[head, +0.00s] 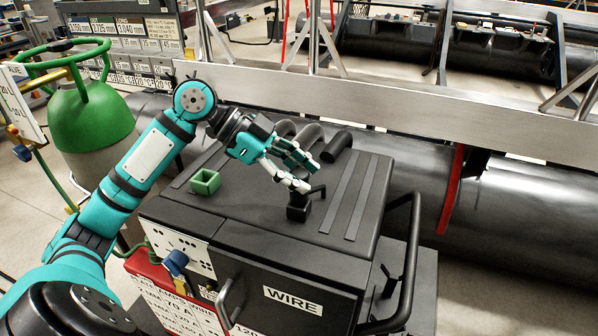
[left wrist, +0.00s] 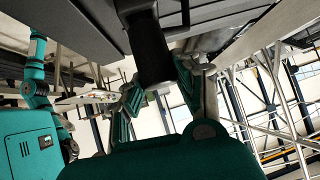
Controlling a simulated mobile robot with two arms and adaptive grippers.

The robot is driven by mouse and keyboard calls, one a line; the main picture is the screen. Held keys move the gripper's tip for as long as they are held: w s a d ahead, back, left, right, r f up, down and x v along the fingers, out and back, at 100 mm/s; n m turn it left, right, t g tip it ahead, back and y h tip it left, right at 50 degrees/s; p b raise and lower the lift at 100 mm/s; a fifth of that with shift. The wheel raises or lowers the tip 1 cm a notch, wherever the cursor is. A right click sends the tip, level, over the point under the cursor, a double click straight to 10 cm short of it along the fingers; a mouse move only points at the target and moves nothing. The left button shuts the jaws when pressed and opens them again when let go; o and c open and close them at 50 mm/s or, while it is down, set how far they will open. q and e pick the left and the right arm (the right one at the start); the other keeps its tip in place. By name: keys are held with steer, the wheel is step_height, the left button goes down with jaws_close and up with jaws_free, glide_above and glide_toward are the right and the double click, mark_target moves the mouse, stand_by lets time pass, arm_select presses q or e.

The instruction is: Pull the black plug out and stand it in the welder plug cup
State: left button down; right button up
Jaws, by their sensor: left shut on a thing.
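My left gripper (head: 308,176) reaches over the top of the dark welder from the back left. Its fingers are shut on the black plug (head: 298,208), which stands upright on the welder top near its middle. A small black lever-like part sticks out at its right. In the left wrist view a black body (left wrist: 150,50) comes down from the dark surface to between the fingers (left wrist: 160,90). Whether the plug is still seated cannot be told. The green welder plug cup (head: 205,181), square and open-topped, stands on the welder top to the left. My right gripper is not in view.
Several dark curved tubes (head: 338,146) lie behind the gripper at the welder's back edge. Two flat dark strips (head: 349,200) run along the top at right. A black rail (head: 413,240) stands at the right side. The top between plug and cup is clear.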

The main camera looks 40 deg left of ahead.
arm_select(q)
steer(key=shift+f+b, duration=0.3)
steer(key=shift+f, duration=0.2)
steer(key=c, duration=0.9)
jaws_free()
steer(key=v, duration=1.2)
steer(key=shift+r, duration=0.1)
